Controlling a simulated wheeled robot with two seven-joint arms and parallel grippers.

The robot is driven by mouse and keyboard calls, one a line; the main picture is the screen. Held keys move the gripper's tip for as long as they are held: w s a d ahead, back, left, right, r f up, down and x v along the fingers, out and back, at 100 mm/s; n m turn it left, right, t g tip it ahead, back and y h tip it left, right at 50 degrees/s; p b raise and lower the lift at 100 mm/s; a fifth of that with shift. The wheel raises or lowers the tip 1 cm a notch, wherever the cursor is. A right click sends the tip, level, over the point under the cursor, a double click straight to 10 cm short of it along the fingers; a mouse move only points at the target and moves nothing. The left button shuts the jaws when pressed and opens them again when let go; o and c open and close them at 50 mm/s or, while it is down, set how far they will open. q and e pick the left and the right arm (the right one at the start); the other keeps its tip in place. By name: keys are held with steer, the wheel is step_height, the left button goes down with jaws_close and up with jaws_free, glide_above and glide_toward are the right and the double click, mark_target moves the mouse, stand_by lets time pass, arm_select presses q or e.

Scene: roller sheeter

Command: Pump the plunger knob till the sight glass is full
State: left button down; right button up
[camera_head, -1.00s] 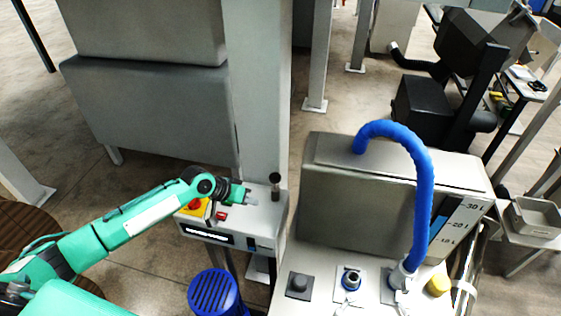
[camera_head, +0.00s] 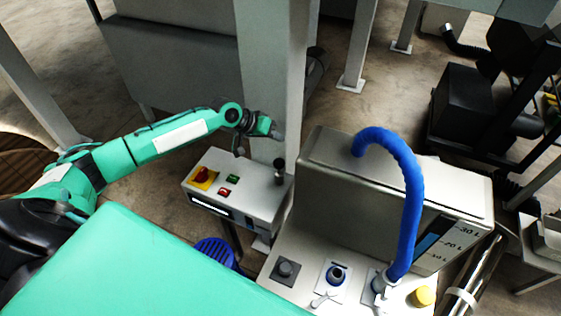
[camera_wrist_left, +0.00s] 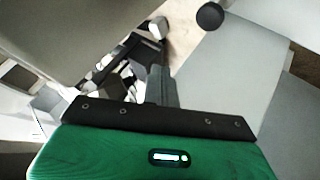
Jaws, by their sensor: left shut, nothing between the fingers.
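The sight glass (camera_head: 430,240) is a slanted strip on the side of the grey tank (camera_head: 350,185), beside marks for 10, 20 and 30 L. Blue shows in it below a darker upper part; the exact level is too small to read. A black knob (camera_head: 285,270) stands on a square plate on the deck in front of the tank. A black-topped knob (camera_head: 279,165) stands on the control box; I cannot tell which knob is the plunger. My left gripper (camera_head: 277,133) is shut and empty, above and behind the control box. A round black knob (camera_wrist_left: 210,16) shows in the left wrist view.
The control box (camera_head: 235,190) carries a red knob on yellow and small red and green buttons. A grey post (camera_head: 270,70) rises behind it. A blue hose (camera_head: 410,180) arches from the tank to the deck. A yellow cap (camera_head: 424,296) and a blue-ringed port (camera_head: 336,275) are nearby.

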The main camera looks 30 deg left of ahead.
arm_select(q)
steer(key=b, duration=0.6)
glide_above(276, 163)
step_height(276, 163, down, 8)
steer(key=shift+w+r, duration=0.1)
steer(key=shift+r, duration=0.05)
steer(key=shift+a+f+b, duration=0.1)
steer(key=shift+f+b, duration=0.25)
steer(key=shift+f, duration=0.15)
steer(key=shift+f, duration=0.15)
stand_by(1.1)
steer(key=shift+f, duration=0.25)
